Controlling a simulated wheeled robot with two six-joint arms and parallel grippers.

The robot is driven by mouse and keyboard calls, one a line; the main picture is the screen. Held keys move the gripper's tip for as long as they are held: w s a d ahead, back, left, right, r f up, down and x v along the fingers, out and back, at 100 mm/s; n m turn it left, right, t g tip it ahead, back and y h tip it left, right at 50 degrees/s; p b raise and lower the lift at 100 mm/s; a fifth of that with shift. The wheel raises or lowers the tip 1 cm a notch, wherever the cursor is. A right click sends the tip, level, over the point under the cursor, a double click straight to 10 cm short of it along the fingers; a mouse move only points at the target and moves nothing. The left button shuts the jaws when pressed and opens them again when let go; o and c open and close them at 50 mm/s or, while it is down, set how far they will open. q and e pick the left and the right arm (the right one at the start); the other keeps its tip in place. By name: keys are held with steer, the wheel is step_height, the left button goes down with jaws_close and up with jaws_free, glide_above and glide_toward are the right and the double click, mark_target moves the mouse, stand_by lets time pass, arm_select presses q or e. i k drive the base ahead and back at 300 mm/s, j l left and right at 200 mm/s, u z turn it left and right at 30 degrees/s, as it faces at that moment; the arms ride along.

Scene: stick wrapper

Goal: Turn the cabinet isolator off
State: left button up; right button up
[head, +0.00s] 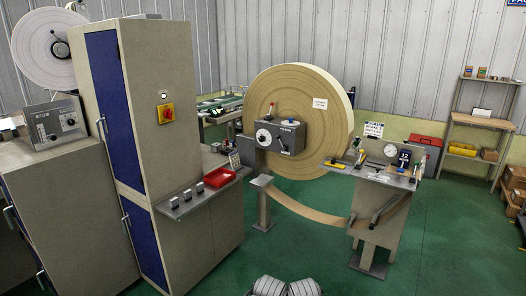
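The cabinet isolator (165,113) is a red rotary switch on a yellow plate. It sits on the beige side face of the tall cabinet (160,60), in the left half of the head view. A small round white lamp or button (164,96) is just above it. The handle's exact position is too small to read. Nothing touches or covers the isolator.
A grey ledge with knobs (195,192) and a red tray (219,177) juts out below the isolator. A large paper roll (290,85) on a machine and a gauge stand (385,195) are to the right. Green floor (300,245) is open in front.

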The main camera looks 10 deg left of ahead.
mark_target(168, 113)
steer(key=i+l+u, duration=0.1)
steer(key=i+u, duration=0.15)
steer(key=i, duration=0.3)
steer(key=i+l+u, duration=0.25)
steer(key=i, duration=0.3)
steer(key=i+l+u, duration=0.25)
steer(key=i, duration=0.25)
